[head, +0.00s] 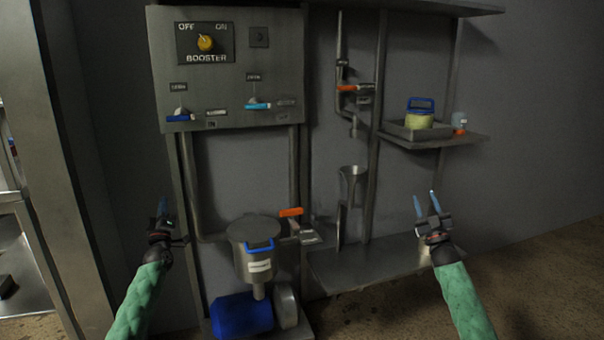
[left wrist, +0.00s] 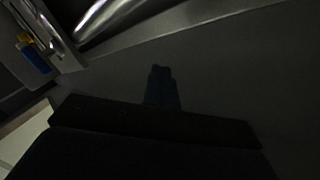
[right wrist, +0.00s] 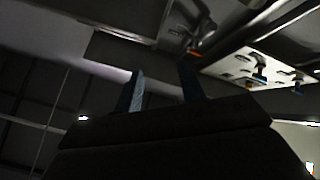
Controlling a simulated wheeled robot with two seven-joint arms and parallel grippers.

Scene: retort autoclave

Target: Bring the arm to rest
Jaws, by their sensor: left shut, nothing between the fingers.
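My left gripper (head: 162,208) is at the left of the head view, in front of the wall left of the strainer pot. Its blue fingers are together and empty; they also show shut in the dark left wrist view (left wrist: 161,85). Neither gripper touches anything in view.
A control panel (head: 275,90) with a yellow booster knob (head: 205,43) hangs on the wall. Below stand a metal pot (head: 240,238) with a blue handle and a blue motor (head: 240,315). A small shelf (head: 465,140) holds a tray with a yellow, blue-handled item. A metal post (head: 65,150) stands left.

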